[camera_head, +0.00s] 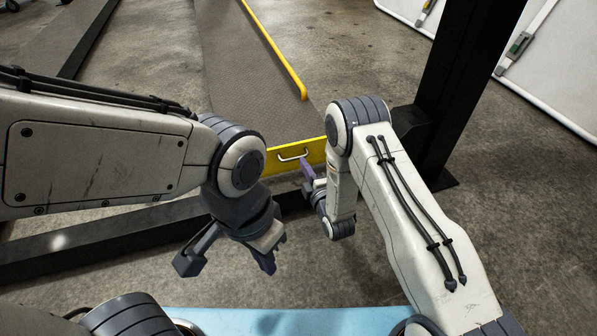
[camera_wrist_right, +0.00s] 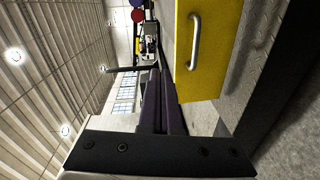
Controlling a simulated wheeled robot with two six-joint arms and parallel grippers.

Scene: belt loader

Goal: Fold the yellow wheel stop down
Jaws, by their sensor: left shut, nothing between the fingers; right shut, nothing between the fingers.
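The yellow wheel stop (camera_head: 315,151) is a plate across the near end of the ramp, and it looks upright. A metal handle (camera_head: 293,155) is on its face. My right gripper (camera_head: 306,167) is shut and empty, close beside the handle at the plate's near side. In the right wrist view the wheel stop (camera_wrist_right: 207,70) and its handle (camera_wrist_right: 194,42) lie just right of my shut fingers (camera_wrist_right: 155,75). I cannot tell whether they touch. My left gripper (camera_head: 268,262) is shut and empty, lower and nearer. My right forearm hides the plate's right end.
The grey ramp (camera_head: 235,60) runs away behind the wheel stop, with a yellow edge rail (camera_head: 275,50). A black post (camera_head: 455,90) stands to the right. A dark beam (camera_head: 100,235) lies on the floor at left. White panels stand at upper right. Bare floor lies at right.

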